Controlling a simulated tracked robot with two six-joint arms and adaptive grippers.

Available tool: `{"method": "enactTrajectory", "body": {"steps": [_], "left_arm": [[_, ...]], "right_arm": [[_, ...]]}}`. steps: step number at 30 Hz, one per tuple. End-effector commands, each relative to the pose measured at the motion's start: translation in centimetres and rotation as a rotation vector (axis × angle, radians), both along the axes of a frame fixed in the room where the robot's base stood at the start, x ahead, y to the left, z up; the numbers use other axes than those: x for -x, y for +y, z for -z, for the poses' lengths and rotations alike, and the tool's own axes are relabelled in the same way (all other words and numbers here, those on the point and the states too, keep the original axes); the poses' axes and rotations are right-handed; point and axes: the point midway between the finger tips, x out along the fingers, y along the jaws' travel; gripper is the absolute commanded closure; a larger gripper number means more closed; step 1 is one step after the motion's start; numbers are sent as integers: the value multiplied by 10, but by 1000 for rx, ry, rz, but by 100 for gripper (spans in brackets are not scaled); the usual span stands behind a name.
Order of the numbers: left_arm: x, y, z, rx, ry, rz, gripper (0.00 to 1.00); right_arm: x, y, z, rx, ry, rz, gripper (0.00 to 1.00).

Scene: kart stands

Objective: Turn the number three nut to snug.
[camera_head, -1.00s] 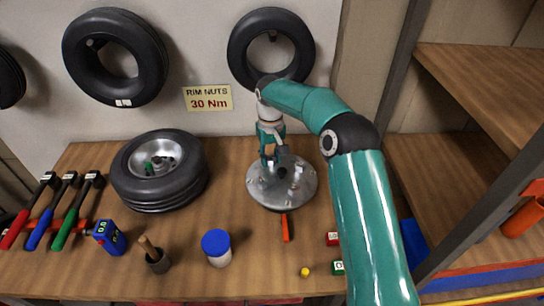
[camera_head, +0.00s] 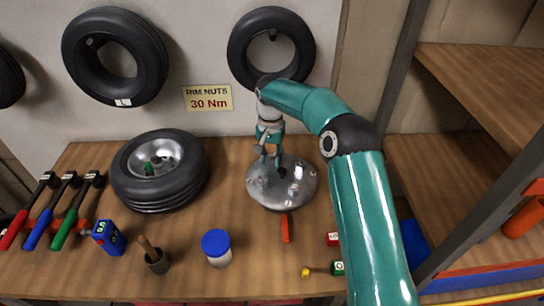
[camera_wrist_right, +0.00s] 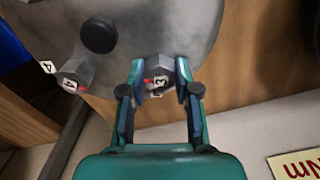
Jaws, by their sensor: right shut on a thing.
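The number three nut (camera_wrist_right: 158,86) is a grey hex nut with a white "3" label and a red mark. It sits near the edge of a round grey metal rim (camera_head: 300,195) on the bench. My right gripper (camera_wrist_right: 160,88) points down at the rim and is shut on this nut, one finger on each side. In the head view the right gripper (camera_head: 268,155) is over the rim's far left part, and the nut is too small to read. A number four nut (camera_wrist_right: 72,75) is beside it in the wrist view. My left gripper is not in view.
A black hub knob (camera_wrist_right: 99,35) is at the rim's middle. An orange handle (camera_head: 286,229) sticks out in front. A sign (camera_head: 208,98) reads "RIM NUTS 30 Nm".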

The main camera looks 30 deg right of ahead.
Motion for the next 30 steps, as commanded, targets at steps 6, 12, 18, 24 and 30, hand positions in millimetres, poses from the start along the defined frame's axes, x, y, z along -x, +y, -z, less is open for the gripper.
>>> {"method": "enactTrajectory", "body": {"steps": [6, 12, 18, 24, 30], "left_arm": [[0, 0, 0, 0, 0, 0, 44], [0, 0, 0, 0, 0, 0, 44], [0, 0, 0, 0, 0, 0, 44], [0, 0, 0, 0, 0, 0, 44], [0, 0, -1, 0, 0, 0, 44]], "right_arm": [[2, -1, 1, 1, 8, 13, 100], [2, -1, 1, 1, 8, 13, 100], [1, -1, 1, 1, 6, 12, 44], [0, 0, 0, 1, 3, 10, 44], [0, 0, -6, 2, -1, 10, 44]]}}
